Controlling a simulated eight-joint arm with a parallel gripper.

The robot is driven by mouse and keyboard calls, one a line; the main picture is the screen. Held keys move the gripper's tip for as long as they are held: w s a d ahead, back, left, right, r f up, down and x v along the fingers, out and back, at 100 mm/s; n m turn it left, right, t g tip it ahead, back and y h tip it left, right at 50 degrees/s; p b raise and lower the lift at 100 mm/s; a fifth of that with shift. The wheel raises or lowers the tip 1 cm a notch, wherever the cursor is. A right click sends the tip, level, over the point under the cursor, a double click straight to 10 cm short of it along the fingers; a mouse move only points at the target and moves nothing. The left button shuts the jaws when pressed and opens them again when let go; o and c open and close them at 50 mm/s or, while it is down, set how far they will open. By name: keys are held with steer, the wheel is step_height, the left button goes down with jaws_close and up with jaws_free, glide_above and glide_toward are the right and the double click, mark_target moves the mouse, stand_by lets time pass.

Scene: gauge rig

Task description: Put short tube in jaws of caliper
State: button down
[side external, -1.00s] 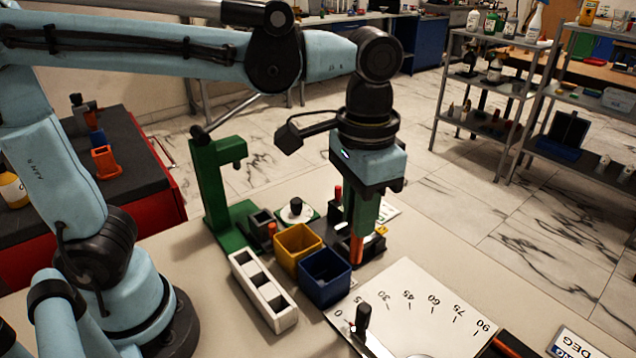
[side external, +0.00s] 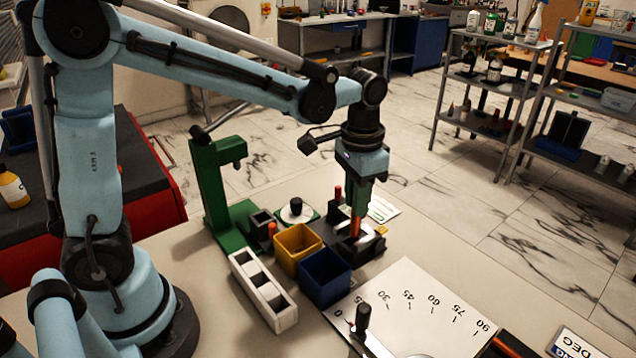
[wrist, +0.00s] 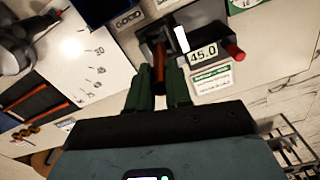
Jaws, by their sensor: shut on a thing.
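My gripper (side external: 356,210), with green fingers, is shut on a short orange tube (side external: 355,226), held upright. The caliper (side external: 370,246) is a dark device at the back of the table, with a red knob (side external: 338,191). The tube's lower end is at the caliper's dark blocks. In the wrist view the tube (wrist: 159,72) shows between my fingertips (wrist: 158,88), its far end beside the caliper's dark jaw (wrist: 150,44). I cannot tell whether it stands fully between the jaws. The caliper display (wrist: 203,54) reads 45.0.
A yellow bin (side external: 297,262) and blue bin (side external: 325,292) stand close in front of the caliper. A white slotted block (side external: 280,312) and a green stand (side external: 212,195) are to the left. An angle plate (side external: 410,300) lies at front right.

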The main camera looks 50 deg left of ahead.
mark_target(354, 235)
steer(key=shift+f, duration=2)
steer(key=shift+f, duration=0.15)
steer(key=c, duration=1.1)
jaws_free()
steer(key=shift+o, duration=0.2)
